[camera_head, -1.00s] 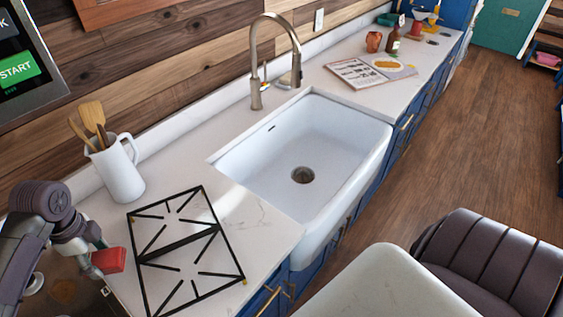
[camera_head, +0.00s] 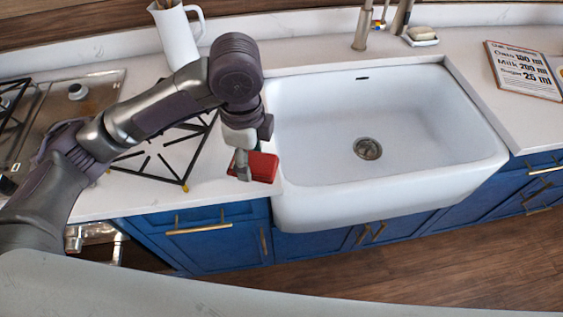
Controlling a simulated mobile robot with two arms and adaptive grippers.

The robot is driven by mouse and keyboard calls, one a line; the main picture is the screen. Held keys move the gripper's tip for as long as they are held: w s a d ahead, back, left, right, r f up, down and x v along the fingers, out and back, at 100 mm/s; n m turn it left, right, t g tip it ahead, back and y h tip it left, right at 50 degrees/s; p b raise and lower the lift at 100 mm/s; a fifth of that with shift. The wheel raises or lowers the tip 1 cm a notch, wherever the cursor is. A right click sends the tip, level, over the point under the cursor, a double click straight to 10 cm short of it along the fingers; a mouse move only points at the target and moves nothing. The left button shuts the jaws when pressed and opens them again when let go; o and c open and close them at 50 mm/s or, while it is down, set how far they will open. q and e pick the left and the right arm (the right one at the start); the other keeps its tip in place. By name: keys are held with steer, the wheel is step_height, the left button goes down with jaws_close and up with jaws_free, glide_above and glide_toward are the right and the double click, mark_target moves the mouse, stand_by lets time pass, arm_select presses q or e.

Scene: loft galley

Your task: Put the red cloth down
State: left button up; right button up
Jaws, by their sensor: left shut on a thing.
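The red cloth (camera_head: 263,168) is a small folded red piece at the tip of my left gripper (camera_head: 243,168). The gripper points down and is shut on it. The cloth is at the counter strip between the black stove grate and the sink's left rim. I cannot tell whether it touches the counter (camera_head: 222,185) or hangs just above it. My right gripper is not in view.
The white sink (camera_head: 320,130) is empty, right of the cloth. The black grate (camera_head: 165,150) lies behind my left arm. A white jug (camera_head: 177,38) stands at the back. A printed recipe sheet (camera_head: 522,70) lies on the right counter, with bare counter in front.

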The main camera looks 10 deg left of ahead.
arm_select(q)
steer(key=shift+w+f, duration=0.1)
steer(key=shift+f, duration=0.1)
steer(key=w+a+f, duration=0.1)
steer(key=w+f, duration=0.1)
steer(key=w, duration=0.1)
steer(key=w+a+f+p, duration=0.1)
steer(key=w+a+f, duration=0.1)
steer(key=w, duration=0.1)
steer(key=w+a+f+p, duration=0.1)
steer(key=w+a+f, duration=0.1)
steer(key=w, duration=0.1)
steer(key=shift+w+f, duration=0.2)
steer(key=shift+w, duration=0.2)
steer(key=shift+w+a+f, duration=0.1)
steer(key=shift+w+f, duration=0.1)
step_height(320, 180, down, 3)
steer(key=shift+a+f+p, duration=0.1)
steer(key=shift+f+p, duration=0.05)
steer(key=shift+p, duration=0.5)
steer(key=shift+f, duration=0.35)
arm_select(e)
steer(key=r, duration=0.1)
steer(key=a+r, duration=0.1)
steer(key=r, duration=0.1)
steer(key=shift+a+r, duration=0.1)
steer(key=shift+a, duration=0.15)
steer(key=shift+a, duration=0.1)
